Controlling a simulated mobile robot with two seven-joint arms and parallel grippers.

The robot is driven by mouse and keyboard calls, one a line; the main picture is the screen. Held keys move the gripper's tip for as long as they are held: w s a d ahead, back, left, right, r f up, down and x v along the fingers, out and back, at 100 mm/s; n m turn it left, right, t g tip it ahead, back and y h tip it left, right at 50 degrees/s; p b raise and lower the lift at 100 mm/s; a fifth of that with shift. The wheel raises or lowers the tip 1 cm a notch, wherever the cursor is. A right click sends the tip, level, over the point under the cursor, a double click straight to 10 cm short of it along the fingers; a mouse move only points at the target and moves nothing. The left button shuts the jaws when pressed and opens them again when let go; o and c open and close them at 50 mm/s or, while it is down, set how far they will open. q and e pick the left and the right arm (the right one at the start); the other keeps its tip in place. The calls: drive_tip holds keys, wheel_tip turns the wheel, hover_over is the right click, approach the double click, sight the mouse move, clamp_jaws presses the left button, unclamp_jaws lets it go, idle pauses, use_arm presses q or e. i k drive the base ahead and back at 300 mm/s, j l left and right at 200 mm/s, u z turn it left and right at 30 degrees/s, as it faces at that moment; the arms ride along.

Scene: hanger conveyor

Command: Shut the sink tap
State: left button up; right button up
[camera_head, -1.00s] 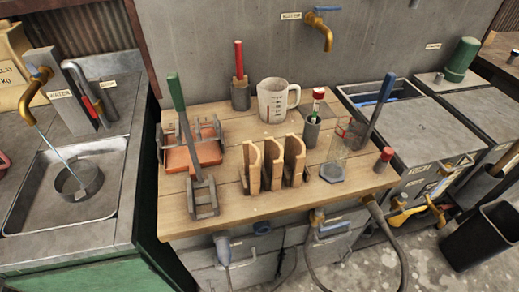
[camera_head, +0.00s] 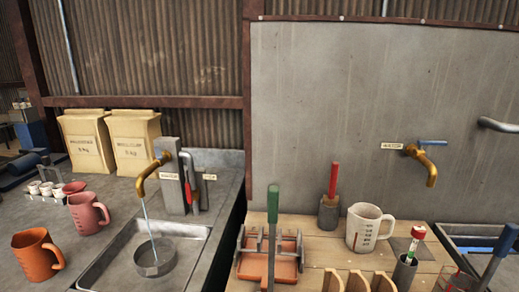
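The sink tap (camera_head: 149,178) is a curved brass spout on a grey post (camera_head: 173,174) at the back of the metal sink (camera_head: 110,268). A small blue part shows at the top of the tap, by the post. A thin stream of water (camera_head: 149,218) runs from the spout into a round grey metal pot (camera_head: 155,258) standing in the sink. A red-handled part (camera_head: 187,185) hangs beside the post under a bent grey pipe. Neither of my grippers is in view.
Orange (camera_head: 36,255) and pink (camera_head: 88,213) jugs and two paper bags (camera_head: 131,140) stand left of and behind the sink. A wooden table (camera_head: 320,245) with a white measuring jug (camera_head: 366,228) is at right. Another brass tap with a blue handle (camera_head: 432,142) is on the wall.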

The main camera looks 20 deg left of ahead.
sight(158, 154)
drive_tip(key=u, duration=1.4)
